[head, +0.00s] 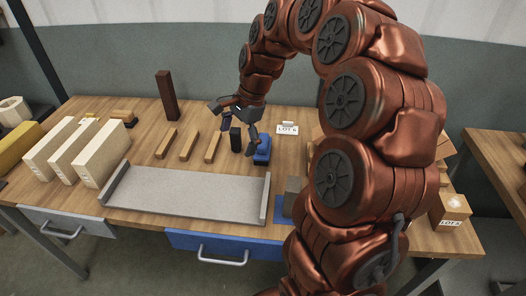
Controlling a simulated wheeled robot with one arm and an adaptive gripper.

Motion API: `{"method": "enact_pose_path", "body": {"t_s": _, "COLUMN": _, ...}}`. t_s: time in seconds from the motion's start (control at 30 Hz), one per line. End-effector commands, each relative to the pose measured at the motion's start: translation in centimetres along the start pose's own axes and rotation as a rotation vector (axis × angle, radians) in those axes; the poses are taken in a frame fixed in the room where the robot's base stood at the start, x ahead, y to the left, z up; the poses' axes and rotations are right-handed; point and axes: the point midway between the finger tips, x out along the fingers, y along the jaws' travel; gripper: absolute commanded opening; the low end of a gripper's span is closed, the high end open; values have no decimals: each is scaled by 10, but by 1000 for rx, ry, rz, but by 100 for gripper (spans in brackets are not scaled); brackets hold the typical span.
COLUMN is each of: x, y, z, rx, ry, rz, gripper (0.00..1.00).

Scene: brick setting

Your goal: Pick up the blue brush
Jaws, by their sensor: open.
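A blue object (263,151), which looks like the blue brush, lies on the wooden table (145,142) right of centre. Its bristles cannot be made out. My gripper (235,122) is open and points down above the table, just left of and behind the blue object. Its right finger shows close to the blue object; I cannot tell whether they touch. A small dark block (236,139) stands below the gripper, and a dark blue piece (227,121) shows between the fingers, partly hidden. I see no object clearly held.
A long grey tray (185,192) lies along the front edge. Several wooden bars (188,146) and a tall brown block (167,96) stand left of the gripper. Cream blocks (102,163) are farther left. A label sign (287,128) stands right. My arm hides much of the right side.

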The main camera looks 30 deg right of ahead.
Motion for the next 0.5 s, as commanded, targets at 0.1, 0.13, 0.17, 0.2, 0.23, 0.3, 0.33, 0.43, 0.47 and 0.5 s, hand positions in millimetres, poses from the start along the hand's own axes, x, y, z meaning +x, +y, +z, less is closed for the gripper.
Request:
{"method": "enact_pose_path", "body": {"t_s": 0.1, "x": 9, "y": -22, "z": -52, "rx": 238, "ry": -17, "rz": -48, "gripper": 100}}
{"method": "enact_pose_path", "body": {"t_s": 0.13, "x": 10, "y": -26, "z": -64, "rx": 296, "ry": -21, "rz": -59, "gripper": 100}}
{"method": "enact_pose_path", "body": {"t_s": 0.17, "x": 11, "y": -29, "z": -76, "rx": 352, "ry": -25, "rz": -70, "gripper": 100}}
{"method": "enact_pose_path", "body": {"t_s": 0.2, "x": 13, "y": -33, "z": -92, "rx": 426, "ry": -29, "rz": -84, "gripper": 100}}
{"method": "enact_pose_path", "body": {"t_s": 0.23, "x": 14, "y": -36, "z": -104, "rx": 478, "ry": -31, "rz": -94, "gripper": 100}}
{"method": "enact_pose_path", "body": {"t_s": 0.3, "x": 16, "y": -39, "z": -128, "rx": 585, "ry": -37, "rz": -112, "gripper": 100}}
{"method": "enact_pose_path", "body": {"t_s": 0.33, "x": 18, "y": -40, "z": -138, "rx": 626, "ry": -40, "rz": -119, "gripper": 100}}
{"method": "enact_pose_path", "body": {"t_s": 0.43, "x": 20, "y": -41, "z": -163, "rx": 733, "ry": -45, "rz": -139, "gripper": 100}}
{"method": "enact_pose_path", "body": {"t_s": 0.47, "x": 20, "y": -41, "z": -168, "rx": 755, "ry": -46, "rz": -143, "gripper": 100}}
{"method": "enact_pose_path", "body": {"t_s": 0.5, "x": 20, "y": -41, "z": -173, "rx": 779, "ry": -47, "rz": -147, "gripper": 100}}
